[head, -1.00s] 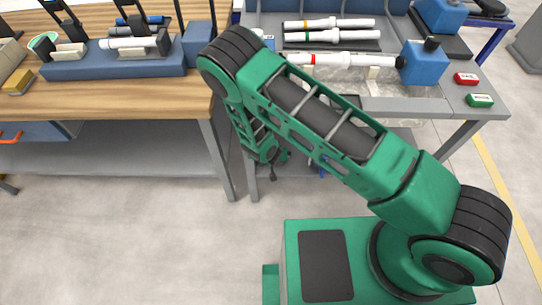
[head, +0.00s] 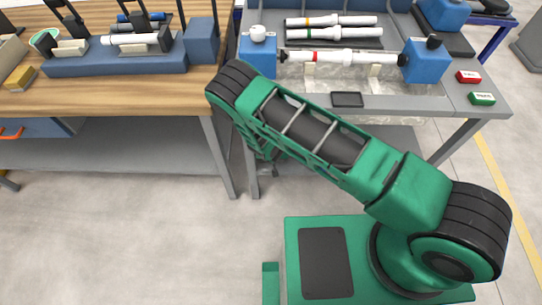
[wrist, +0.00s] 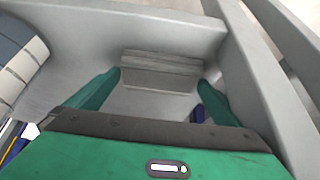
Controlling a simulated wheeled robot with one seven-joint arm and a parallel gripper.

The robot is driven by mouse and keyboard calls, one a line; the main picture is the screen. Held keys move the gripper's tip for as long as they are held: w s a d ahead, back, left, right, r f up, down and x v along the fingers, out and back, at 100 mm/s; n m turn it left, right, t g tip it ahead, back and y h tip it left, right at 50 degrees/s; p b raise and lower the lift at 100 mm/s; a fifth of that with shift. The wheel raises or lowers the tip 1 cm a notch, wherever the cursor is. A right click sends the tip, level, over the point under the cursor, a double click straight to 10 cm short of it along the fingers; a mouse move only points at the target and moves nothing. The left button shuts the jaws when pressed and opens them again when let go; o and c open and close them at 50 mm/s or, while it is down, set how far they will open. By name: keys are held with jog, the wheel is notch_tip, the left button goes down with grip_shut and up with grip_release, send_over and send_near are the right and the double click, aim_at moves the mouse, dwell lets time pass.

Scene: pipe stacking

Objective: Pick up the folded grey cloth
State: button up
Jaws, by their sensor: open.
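In the wrist view, the folded grey cloth (wrist: 160,62) shows as a layered grey block near the far wall of a grey tray-like space. My gripper (wrist: 160,82) has its two green fingers spread apart, one to each side of the cloth in the picture. The gap between the fingers is empty near my palm, and I cannot tell whether the fingertips reach the cloth. In the head view my gripper is hidden behind my arm, and I do not make out the cloth there.
A grey striped object (wrist: 18,62) and blue parts lie at the left. In the head view, a grey bench holds a white pipe (head: 345,58) between blue clamps (head: 425,62). A wooden bench (head: 110,95) stands left.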

jog(key=shift+c, duration=0.6)
jog(key=c, duration=0.7)
jog(key=shift+r, duration=0.15)
jog(key=shift+r, duration=0.55)
jog(key=r, duration=0.2)
jog(key=a+r, duration=0.1)
jog(key=shift+s+r, duration=0.2)
jog(key=shift+s, duration=0.2)
jog(key=s+a+r, duration=0.6)
jog(key=s+a, duration=0.1)
jog(key=a, duration=0.1)
jog(key=shift+r, duration=0.15)
